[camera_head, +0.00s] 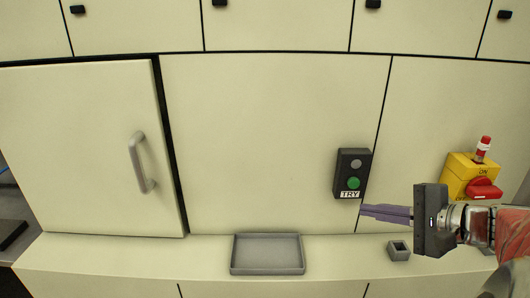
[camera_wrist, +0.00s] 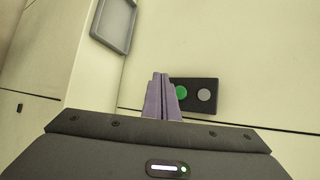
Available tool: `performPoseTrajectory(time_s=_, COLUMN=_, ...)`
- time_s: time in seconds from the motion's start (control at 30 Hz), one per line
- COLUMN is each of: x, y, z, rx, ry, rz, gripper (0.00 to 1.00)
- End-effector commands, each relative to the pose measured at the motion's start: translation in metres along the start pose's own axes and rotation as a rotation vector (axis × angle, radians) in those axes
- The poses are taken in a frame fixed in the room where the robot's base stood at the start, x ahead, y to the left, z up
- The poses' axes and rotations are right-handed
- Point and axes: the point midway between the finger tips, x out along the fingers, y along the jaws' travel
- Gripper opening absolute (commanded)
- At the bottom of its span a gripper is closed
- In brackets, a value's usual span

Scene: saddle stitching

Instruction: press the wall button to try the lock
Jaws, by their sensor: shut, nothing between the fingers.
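A dark button box (camera_head: 352,174) is fixed on the cream wall panel, with a grey round button or lamp (camera_head: 356,164) above a green button (camera_head: 354,183) and a TRY label below. In the wrist view the box (camera_wrist: 208,83) lies just beyond my fingertips, with the green button (camera_wrist: 181,92) partly behind them. My gripper (camera_head: 363,210) is shut and empty. In the head view its purple fingers point left, their tips just below and right of the label. In the wrist view the fingers (camera_wrist: 160,76) are together. I cannot tell whether they touch the wall.
A yellow switch box (camera_head: 458,167) with a red rotary knob and a red-and-white padlock-like piece stands right, near my arm. A grey tray (camera_head: 268,269) and a small grey holder (camera_head: 398,251) sit on the ledge. A handled door (camera_head: 90,150) on the left stands slightly proud.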

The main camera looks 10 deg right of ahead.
Motion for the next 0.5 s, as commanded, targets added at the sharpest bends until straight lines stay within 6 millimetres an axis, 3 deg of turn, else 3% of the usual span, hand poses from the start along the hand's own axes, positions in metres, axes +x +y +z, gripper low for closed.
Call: performPoseTrajectory(time_s=0.5, x=0.037, y=-0.027, z=-0.027, rx=0.000, ry=-0.001, rz=0.000, gripper=0.00)
